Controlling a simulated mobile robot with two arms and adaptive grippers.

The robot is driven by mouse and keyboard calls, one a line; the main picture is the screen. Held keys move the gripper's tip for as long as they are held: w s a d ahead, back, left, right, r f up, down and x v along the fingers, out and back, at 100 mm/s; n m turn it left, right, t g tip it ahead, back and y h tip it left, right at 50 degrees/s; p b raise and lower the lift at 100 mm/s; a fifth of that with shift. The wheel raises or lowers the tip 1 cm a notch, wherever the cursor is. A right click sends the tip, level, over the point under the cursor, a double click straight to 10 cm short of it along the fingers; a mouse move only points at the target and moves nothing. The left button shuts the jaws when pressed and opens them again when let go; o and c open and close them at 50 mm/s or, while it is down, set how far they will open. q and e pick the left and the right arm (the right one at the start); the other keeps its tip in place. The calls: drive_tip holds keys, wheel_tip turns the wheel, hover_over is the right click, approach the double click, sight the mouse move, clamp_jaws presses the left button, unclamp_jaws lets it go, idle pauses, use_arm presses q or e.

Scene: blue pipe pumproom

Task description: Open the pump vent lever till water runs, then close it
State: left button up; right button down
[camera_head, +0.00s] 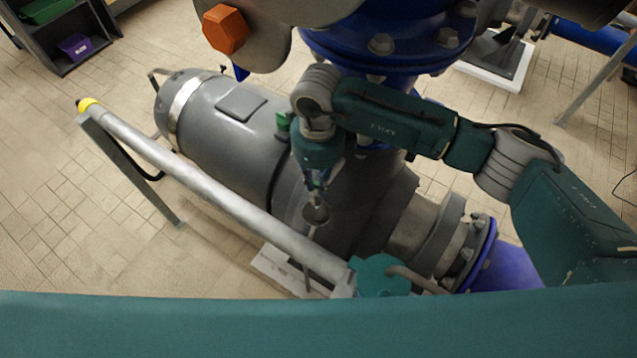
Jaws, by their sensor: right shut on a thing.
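The grey pump (222,122) lies on its side in the middle of the camera_head view. My right arm reaches in from the right across the pump, and its gripper (316,190) points down close to the pump's body. The gripper is shut on the small vent lever, which is mostly hidden between the fingers, so its angle cannot be told. Just below the fingertips is a small round grey cup (316,214) with a thin pipe running down from it. I can make out no running water. My left gripper is not in view.
A grey rail (205,192) with a yellow end runs diagonally in front of the pump. Blue flanged pipework (395,38) and an orange hexagonal part (225,29) stand above it. A dark shelf (66,45) is at the far left. Tiled floor is free at the left.

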sight(318, 185)
drive_tip(key=shift+m+b, duration=0.4)
drive_tip(key=shift+m, duration=0.5)
drive_tip(key=c, duration=1.7)
unclamp_jaws()
drive_tip(key=shift+o, duration=0.2)
wheel_tip(318, 185, up, 7)
drive_tip(key=shift+f, duration=0.1)
drive_tip(key=shift+r, duration=0.35)
drive_tip(key=shift+a, duration=0.1)
